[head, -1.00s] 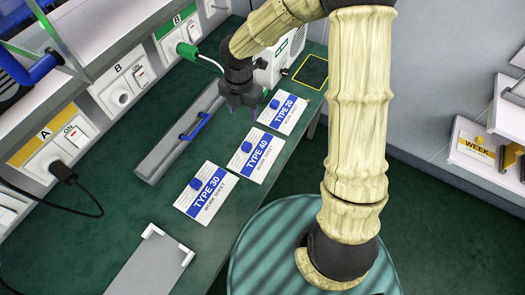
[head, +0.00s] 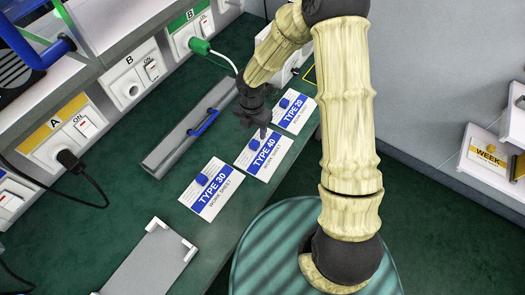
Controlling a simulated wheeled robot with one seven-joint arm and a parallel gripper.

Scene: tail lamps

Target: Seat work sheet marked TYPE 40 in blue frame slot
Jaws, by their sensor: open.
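The TYPE 40 work sheet (head: 266,157) lies flat on the dark green bench, between two similar sheets. It is white with a blue band and has a blue knob (head: 254,145) near its upper left edge. My gripper (head: 257,128) is open and empty, pointing down just above and behind that knob, over the sheet's far end. It covers a little of the sheet's far side. I cannot make out a blue frame slot with certainty; a grey plate with white corner pieces (head: 150,262) lies at the near left of the bench.
The TYPE 30 sheet (head: 213,192) lies to the left and the TYPE 20 sheet (head: 294,113) to the right. A grey bar with a blue handle (head: 204,122) lies behind them. Socket panels (head: 130,82) line the back, with a black cable (head: 92,185) at left.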

